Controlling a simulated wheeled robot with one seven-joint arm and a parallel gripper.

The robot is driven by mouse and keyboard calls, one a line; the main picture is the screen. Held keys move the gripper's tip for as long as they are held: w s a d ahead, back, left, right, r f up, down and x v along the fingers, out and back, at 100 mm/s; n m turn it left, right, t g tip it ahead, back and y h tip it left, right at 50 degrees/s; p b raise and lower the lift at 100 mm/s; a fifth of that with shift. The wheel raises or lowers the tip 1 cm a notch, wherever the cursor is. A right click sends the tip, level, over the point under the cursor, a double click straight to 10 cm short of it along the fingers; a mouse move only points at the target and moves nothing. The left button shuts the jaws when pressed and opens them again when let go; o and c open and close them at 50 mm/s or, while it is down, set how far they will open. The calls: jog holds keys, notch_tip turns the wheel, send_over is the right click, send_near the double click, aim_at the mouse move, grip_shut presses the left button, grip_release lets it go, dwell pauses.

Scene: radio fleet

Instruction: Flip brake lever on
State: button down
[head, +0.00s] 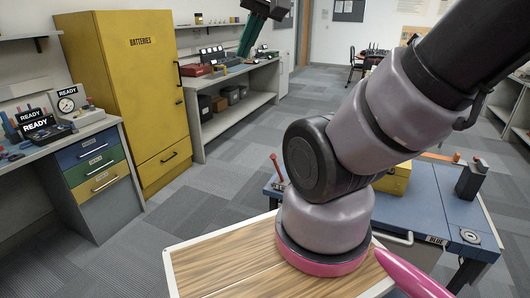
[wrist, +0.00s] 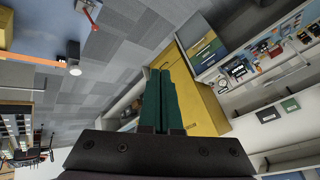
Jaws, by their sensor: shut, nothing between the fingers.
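A red lever (head: 277,168) stands at the left edge of the blue-topped cart (head: 436,206) in the head view. It leans up and to the left, and I take it for the brake lever. A red, rod-like part (wrist: 92,18) shows at the top of the wrist view; I cannot tell for sure whether it is the same lever. My gripper (head: 244,52) has teal fingers and hangs from the top of the head view, well apart from the lever in the picture. In the wrist view its fingers (wrist: 160,75) are together and empty.
A yellow batteries cabinet (head: 132,85) stands at the left beside a drawer desk (head: 92,170). A shelf bench (head: 233,115) lies behind. A wood-topped surface (head: 225,265) is in front. The cart carries a yellow box (head: 396,180) and a dark device (head: 470,180). Grey carpet is open between.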

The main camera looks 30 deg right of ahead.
jog(key=w+d+f+n+g+h, duration=0.1)
jog(key=w+d+f+n+g, duration=0.15)
jog(key=w+f+n, duration=0.4)
jog(key=w+d+f+n+g+h, duration=0.15)
jog(key=w+f+g, duration=0.25)
jog(key=w, duration=0.6)
jog(key=w+d+f+n+g+h, duration=0.1)
jog(key=w+f+n+g, duration=0.1)
jog(key=f, duration=0.8)
jog(key=w+d+f+n+g+h, duration=0.2)
jog(key=w+f, duration=0.4)
jog(key=f, duration=0.3)
jog(key=shift+d+f+n, duration=0.25)
jog(key=shift+f+n, duration=0.1)
jog(key=shift+n, duration=0.55)
jog(key=s+d+f, duration=0.5)
jog(key=d+f, duration=0.1)
jog(key=f, duration=0.2)
jog(key=shift+s, duration=0.2)
